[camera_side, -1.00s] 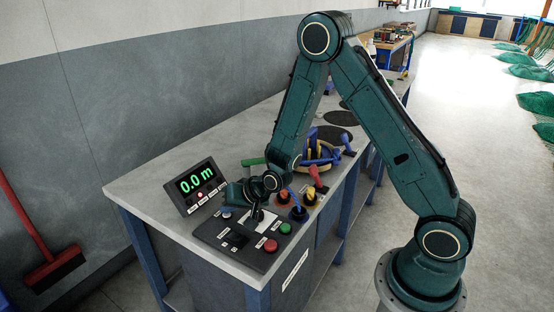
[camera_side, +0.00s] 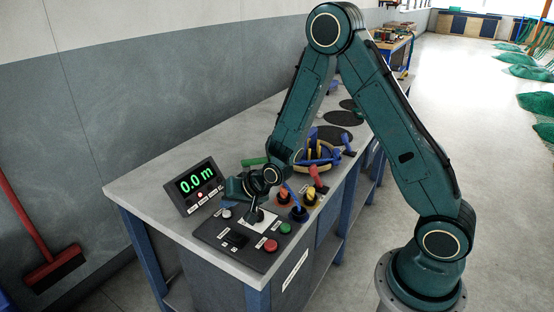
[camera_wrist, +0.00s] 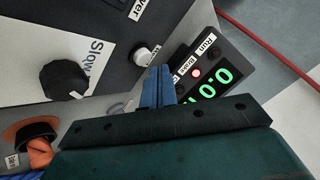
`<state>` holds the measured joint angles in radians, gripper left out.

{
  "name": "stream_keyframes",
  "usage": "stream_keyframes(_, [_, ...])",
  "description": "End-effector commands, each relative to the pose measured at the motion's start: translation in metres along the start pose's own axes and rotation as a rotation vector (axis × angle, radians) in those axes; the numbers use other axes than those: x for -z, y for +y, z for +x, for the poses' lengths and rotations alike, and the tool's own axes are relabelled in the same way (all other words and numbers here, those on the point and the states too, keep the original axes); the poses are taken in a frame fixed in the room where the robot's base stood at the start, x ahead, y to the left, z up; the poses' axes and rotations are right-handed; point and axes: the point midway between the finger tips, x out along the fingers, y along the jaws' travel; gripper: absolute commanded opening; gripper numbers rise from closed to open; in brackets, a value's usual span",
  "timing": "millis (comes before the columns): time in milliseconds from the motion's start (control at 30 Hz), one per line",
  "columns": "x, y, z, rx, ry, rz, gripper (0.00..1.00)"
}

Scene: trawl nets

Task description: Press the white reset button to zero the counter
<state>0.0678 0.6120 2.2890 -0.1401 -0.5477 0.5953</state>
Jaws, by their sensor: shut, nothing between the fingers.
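The counter display (camera_side: 197,182) stands on the bench and reads 0.0 m in green; it also shows in the wrist view (camera_wrist: 208,88), partly hidden by my gripper. The white button (camera_side: 226,213) sits at the far left corner of the dark control panel. In the wrist view the white button (camera_wrist: 143,55) is just beyond my fingertips, and the label beside it is not readable. My gripper (camera_wrist: 160,70) is shut and empty, its blue fingers together. In the side view it is above the white button, with a small gap.
The panel also bears a black knob (camera_wrist: 64,81), a red button (camera_side: 270,245) and a green button (camera_side: 285,228). Red (camera_side: 318,174) and yellow (camera_side: 311,192) handles stand to the right. A basket of tools (camera_side: 318,157) is behind. A red lamp (camera_side: 200,194) is lit below the display.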

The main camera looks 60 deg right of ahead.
Motion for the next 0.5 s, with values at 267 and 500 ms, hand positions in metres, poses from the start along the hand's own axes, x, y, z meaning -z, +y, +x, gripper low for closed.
stream_keyframes(267, [0.002,-0.002,-0.002,0.001,0.001,0.000,0.00])
stream_keyframes(500, [0.009,-0.009,-0.012,0.002,0.002,0.000,0.00])
